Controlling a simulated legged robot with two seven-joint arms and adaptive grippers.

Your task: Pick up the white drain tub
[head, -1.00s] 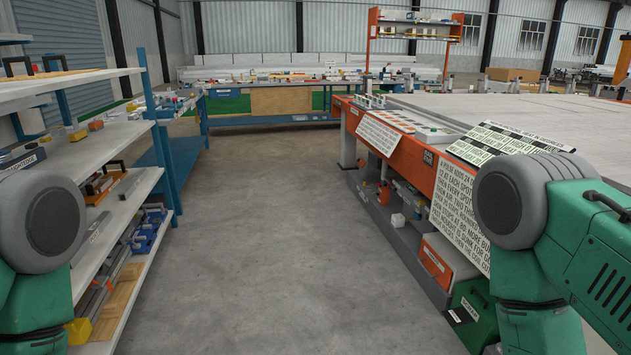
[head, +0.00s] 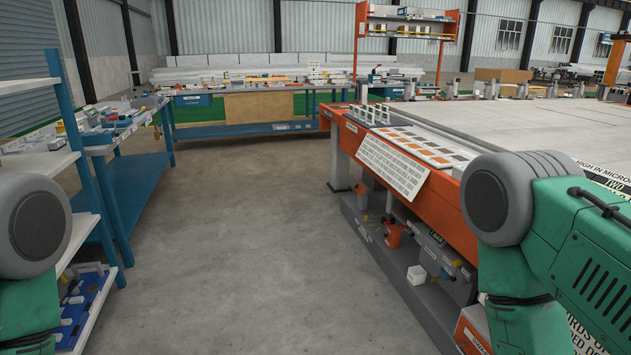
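A small white box-like container (head: 416,274) sits on the grey lower ledge of the orange panel jig (head: 445,205), right of the aisle. It may be the white drain tub; it is too small to tell for sure. My green arms show at the left and right edges of the head view. Neither gripper is in the picture, so nothing in them can be seen.
The concrete aisle (head: 235,250) ahead is clear. A shelf rack (head: 85,190) and a blue bench (head: 125,185) line the left. A long cluttered bench (head: 250,128) crosses the far end. Orange items (head: 392,236) and a grey bin (head: 440,255) share the jig's lower ledge.

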